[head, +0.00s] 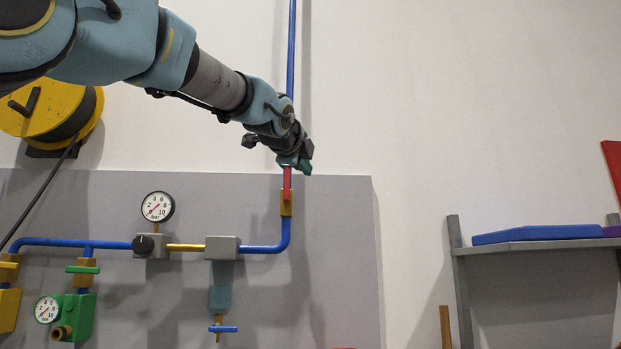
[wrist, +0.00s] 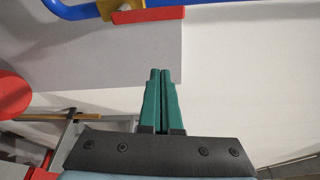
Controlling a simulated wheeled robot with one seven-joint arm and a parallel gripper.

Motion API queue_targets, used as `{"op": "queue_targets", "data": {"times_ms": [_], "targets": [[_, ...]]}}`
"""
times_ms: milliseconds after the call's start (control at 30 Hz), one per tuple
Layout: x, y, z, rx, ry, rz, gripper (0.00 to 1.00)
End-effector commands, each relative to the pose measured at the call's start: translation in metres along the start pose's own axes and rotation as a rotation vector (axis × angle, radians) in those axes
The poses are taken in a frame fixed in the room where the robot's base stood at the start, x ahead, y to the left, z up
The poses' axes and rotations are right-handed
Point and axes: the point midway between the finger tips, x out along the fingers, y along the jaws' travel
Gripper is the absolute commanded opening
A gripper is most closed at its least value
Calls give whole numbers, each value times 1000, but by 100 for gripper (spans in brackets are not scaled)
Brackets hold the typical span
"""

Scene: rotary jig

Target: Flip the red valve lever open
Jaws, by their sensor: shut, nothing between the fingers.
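The red valve lever (head: 287,182) points straight up from its brass valve body (head: 287,204) on the vertical blue pipe, in line with that pipe. In the wrist view the red lever (wrist: 148,15) runs sideways near the top edge, beside the brass body (wrist: 112,9). My gripper (head: 306,168) is just right of the lever's upper end in the head view, overlapping the view of the pipe above. In the wrist view my gripper (wrist: 160,71) has its green fingers together and empty, with a visible gap between the tips and the lever.
The grey panel (head: 340,260) carries blue pipes, a round gauge (head: 157,207), a grey block (head: 222,248) and a green regulator (head: 80,317). A yellow reel (head: 50,112) hangs at left. A shelf (head: 540,245) with a blue item stands at right. The wall between is clear.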

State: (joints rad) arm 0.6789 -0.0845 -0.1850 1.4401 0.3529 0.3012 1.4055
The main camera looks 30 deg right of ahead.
Motion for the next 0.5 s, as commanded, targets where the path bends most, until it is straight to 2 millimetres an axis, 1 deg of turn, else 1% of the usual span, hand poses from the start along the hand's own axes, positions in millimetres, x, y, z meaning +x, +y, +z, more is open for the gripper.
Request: {"op": "queue_targets", "data": {"times_ms": [33, 100, 200, 333, 500], "targets": [[-10, 1, -2, 0, 2, -3, 0], [-20, 1, -2, 0, 2, -3, 0], [-30, 1, -1, 0, 2, -1, 0], [-36, 0, -1, 1, 2, -1, 0], [-38, 0, -1, 0, 2, 0, 0]]}}
